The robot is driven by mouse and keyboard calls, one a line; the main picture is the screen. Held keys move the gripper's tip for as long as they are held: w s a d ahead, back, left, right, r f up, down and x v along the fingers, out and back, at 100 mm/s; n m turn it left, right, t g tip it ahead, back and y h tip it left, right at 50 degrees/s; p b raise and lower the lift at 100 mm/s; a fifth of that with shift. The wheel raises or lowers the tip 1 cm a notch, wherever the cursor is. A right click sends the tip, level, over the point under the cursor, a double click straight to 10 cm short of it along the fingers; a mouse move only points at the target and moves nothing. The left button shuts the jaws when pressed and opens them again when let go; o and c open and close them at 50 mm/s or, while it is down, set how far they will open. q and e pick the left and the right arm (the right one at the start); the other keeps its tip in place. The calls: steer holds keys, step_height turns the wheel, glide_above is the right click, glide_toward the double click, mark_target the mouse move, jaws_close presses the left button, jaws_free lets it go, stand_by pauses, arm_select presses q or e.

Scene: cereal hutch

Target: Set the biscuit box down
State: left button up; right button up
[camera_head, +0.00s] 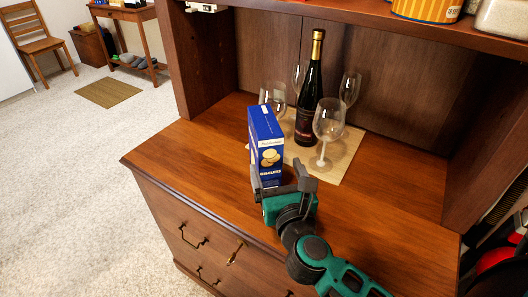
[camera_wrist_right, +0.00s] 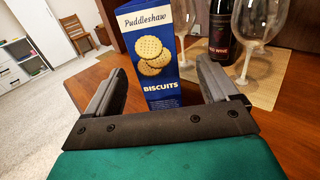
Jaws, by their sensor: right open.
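The blue biscuit box (camera_head: 266,146) stands upright on the wooden hutch counter (camera_head: 205,150), left of the wine bottle and glasses. My right gripper (camera_head: 280,174) is open just in front of the box, low down near its base. In the right wrist view the box (camera_wrist_right: 157,50) shows in the gap between the two spread fingers (camera_wrist_right: 147,75), with space on both sides. I cannot tell how far the fingertips reach along its sides. The base of the box is hidden behind the gripper. My left gripper is not in view.
A dark wine bottle (camera_head: 309,100) and several clear glasses, one in front (camera_head: 329,120), stand on a woven mat (camera_head: 343,160) close to the box's right. The counter is clear at left and front right. The shelf above holds a yellow tin (camera_head: 428,9).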

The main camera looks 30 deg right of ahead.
steer(key=x, duration=0.8)
steer(key=shift+w+a+f, duration=0.1)
steer(key=shift+w+a, duration=0.1)
steer(key=c, duration=1.5)
